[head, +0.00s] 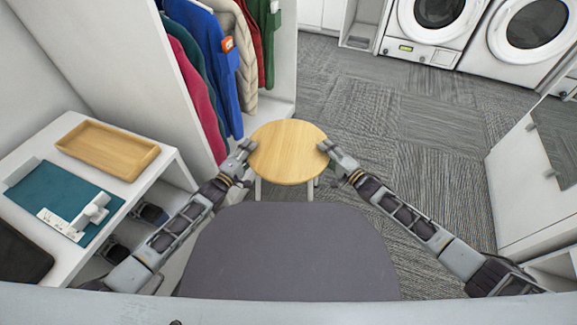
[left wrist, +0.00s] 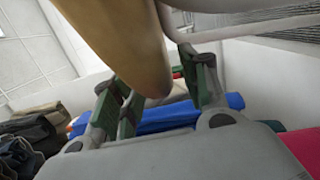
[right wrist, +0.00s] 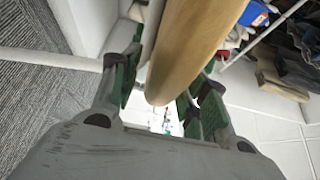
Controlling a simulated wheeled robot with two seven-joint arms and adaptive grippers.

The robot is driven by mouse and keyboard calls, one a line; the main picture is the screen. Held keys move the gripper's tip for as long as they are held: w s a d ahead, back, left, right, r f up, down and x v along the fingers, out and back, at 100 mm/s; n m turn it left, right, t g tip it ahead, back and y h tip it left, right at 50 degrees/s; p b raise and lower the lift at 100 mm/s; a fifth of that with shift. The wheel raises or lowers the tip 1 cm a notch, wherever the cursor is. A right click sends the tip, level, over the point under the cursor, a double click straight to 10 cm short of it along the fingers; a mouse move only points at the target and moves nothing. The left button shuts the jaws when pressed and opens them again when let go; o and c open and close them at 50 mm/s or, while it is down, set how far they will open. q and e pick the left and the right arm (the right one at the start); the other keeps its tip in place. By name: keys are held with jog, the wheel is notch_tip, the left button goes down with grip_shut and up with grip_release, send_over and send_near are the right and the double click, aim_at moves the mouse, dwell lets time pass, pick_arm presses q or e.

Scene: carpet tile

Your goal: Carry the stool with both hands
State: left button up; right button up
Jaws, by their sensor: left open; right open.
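The stool (head: 288,150) has a round light-wood seat and pale legs, and stands upright on the carpet in front of me. My left gripper (head: 243,149) is at the left edge of the seat. In the left wrist view the seat rim (left wrist: 125,45) lies between its open fingers (left wrist: 165,95). My right gripper (head: 326,149) is at the right edge of the seat. In the right wrist view the rim (right wrist: 185,50) lies between its open fingers (right wrist: 160,90). I cannot tell whether any finger touches the wood. Most of the stool's legs are hidden below the seat.
A white open wardrobe with hanging coats (head: 228,60) stands close on the left. A white bench (head: 150,185) with a wooden tray (head: 107,150) is at the near left. Washing machines (head: 530,30) stand at the back right. The carpet (head: 400,120) right of the stool is clear.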

pick_arm(q)
jog(key=shift+x, duration=1.25)
pick_arm(e)
jog(key=shift+x, duration=1.25)
pick_arm(q)
jog(key=shift+c, duration=0.3)
pick_arm(e)
jog(key=shift+c, duration=0.3)
pick_arm(q)
grip_shut()
pick_arm(e)
grip_shut()
pick_arm(q)
jog(key=shift+r, duration=0.15)
pick_arm(e)
jog(key=shift+r, duration=0.15)
